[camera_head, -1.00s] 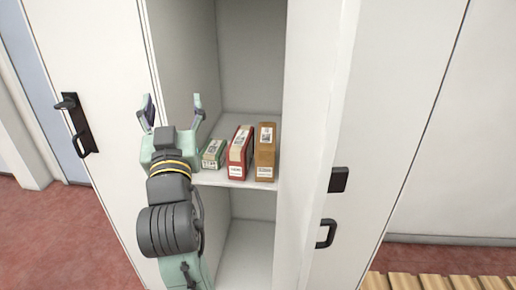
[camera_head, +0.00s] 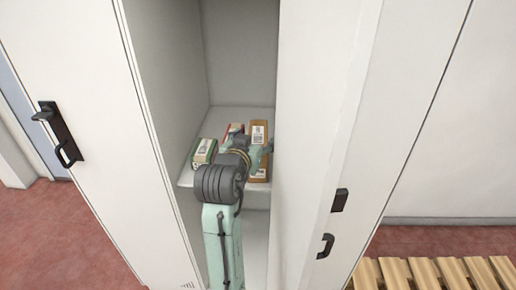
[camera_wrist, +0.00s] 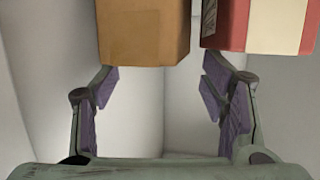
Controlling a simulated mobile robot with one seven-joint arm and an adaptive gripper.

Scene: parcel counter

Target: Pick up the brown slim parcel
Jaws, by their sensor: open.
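In the wrist view the brown parcel (camera_wrist: 145,35) is large at the upper left, ahead of the fingertips. My gripper (camera_wrist: 160,88) is open and empty, with a finger on each side of the brown parcel's near end. The left finger looks close to its left edge; the right finger is beside the gap to the red parcel.
A red and white parcel (camera_wrist: 265,25) stands close beside the brown one; it also shows in the head view (camera_head: 235,128). A green and white parcel (camera_head: 203,152) stands at the shelf's left. The locker walls are narrow around my arm. A slatted wooden bench (camera_head: 435,275) is at lower right.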

